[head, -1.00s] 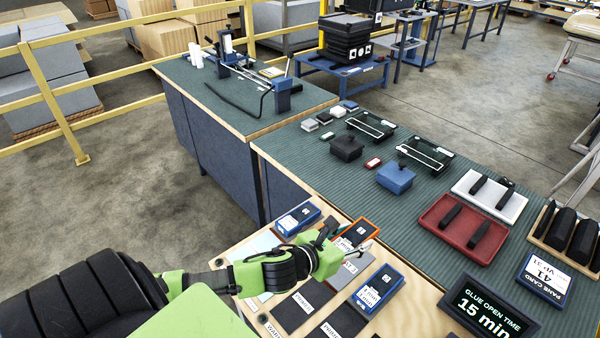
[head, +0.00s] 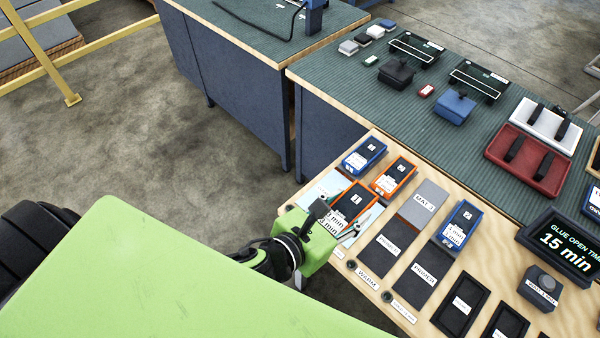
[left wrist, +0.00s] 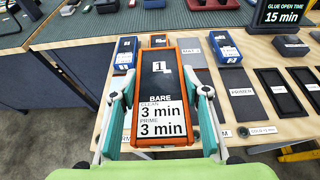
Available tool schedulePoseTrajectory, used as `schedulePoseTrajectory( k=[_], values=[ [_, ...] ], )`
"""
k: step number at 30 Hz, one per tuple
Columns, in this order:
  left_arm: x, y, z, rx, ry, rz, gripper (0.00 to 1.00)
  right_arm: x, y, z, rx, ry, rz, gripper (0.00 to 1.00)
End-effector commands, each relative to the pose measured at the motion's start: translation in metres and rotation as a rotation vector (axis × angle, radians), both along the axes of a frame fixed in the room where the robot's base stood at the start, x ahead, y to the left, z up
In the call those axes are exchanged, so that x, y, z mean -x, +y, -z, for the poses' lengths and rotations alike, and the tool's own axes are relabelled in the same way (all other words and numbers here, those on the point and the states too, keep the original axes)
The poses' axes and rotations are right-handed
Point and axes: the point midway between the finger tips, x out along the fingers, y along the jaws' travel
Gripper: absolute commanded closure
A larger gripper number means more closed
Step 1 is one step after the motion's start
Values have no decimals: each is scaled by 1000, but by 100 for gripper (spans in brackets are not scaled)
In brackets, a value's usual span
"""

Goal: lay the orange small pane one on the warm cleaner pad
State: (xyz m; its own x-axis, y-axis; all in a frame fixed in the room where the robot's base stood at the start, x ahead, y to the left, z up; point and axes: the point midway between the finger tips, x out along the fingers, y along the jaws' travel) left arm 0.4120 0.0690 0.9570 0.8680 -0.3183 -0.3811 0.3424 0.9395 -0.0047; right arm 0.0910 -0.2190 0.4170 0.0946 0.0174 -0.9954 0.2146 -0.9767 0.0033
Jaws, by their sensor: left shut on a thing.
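My left gripper (head: 332,226) is shut on the orange small pane one (head: 352,202). In the left wrist view the pane (left wrist: 158,75) has an orange frame, a dark face, a "1" and a "BARE" label, with green-tipped fingers on both sides. It is over the near left part of the wooden board. Pale blue pads (head: 323,187) lie there, partly hidden by gripper and pane. Their labels are not readable, so I cannot tell which is the warm cleaner pad. A "WARM" label (head: 367,281) is on the front edge. My right gripper is not in view.
A blue pane (head: 365,154), another orange pane (head: 393,177) and a grey mat (head: 424,203) lie behind. Dark primer pads (head: 422,284) and another blue pane (head: 459,226) are to the right. A timer display (head: 566,244) stands at the right.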

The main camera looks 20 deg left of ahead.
Motion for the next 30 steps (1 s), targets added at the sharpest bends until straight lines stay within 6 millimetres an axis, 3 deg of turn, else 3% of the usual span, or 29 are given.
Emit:
schedulePoseTrajectory(
  k=[3,7,11,15,21,26,30],
  values=[
    [-18,15,8,-8,-3,-4,84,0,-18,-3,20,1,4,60],
    [-44,35,22,-7,-2,-5,84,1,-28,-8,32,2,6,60],
    [-70,55,36,-5,-2,-5,84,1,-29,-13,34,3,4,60],
    [-87,68,67,-1,1,-6,84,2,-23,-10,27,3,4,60],
    [-101,78,87,-1,-1,-3,84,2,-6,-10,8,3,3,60],
    [-107,83,98,0,-1,-3,84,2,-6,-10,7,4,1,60],
    [-106,82,117,3,2,-4,84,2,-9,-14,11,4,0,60]
  ],
)
